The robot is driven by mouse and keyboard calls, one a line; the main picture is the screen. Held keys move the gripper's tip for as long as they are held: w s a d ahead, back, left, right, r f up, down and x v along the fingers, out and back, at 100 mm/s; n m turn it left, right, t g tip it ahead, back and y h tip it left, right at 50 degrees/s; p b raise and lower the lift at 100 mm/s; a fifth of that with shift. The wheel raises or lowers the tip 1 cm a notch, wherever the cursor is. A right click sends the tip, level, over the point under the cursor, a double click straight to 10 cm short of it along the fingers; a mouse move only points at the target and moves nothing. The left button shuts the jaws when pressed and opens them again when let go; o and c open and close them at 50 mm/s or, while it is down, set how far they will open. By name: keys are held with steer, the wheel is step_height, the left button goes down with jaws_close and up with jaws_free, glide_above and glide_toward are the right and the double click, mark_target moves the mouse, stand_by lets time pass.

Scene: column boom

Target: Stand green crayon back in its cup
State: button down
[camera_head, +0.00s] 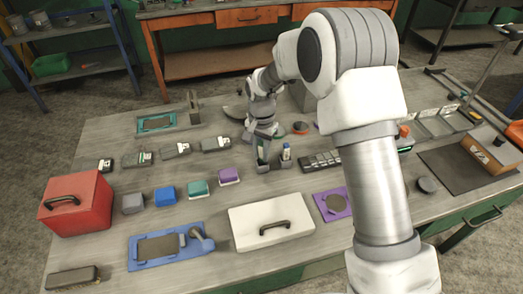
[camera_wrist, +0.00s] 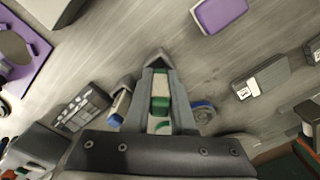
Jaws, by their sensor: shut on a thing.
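My gripper (camera_head: 263,152) points down at the middle of the table and is shut on the green crayon (camera_wrist: 160,92), which shows green and pale bands between the fingers in the wrist view. A small grey cup (camera_wrist: 158,60) shows right at the fingertips, under the gripper. I cannot tell whether the crayon's lower end is inside it or just above it. Beside it stands another small grey cup (camera_head: 285,165) holding a blue-and-white crayon (camera_head: 286,151) upright; this crayon also shows in the wrist view (camera_wrist: 119,104).
A dark compartment tray (camera_head: 321,161) lies just right of the cups. A purple block (camera_head: 229,175) and a teal block (camera_head: 199,189) sit to the left. A white lidded box (camera_head: 271,228) and a red box (camera_head: 76,203) stand nearer the front.

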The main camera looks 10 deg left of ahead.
steer(key=shift+s+d+f, duration=0.15)
steer(key=shift+s+f, duration=0.05)
steer(key=shift+f, duration=0.15)
steer(key=c, duration=1)
jaws_free()
steer(key=o, duration=0.3)
steer(key=shift+w+r, duration=0.1)
steer(key=shift+w, duration=0.05)
steer(key=shift+r, duration=0.15)
steer(key=shift+r+p, duration=0.3)
steer(key=shift+r, duration=8.3)
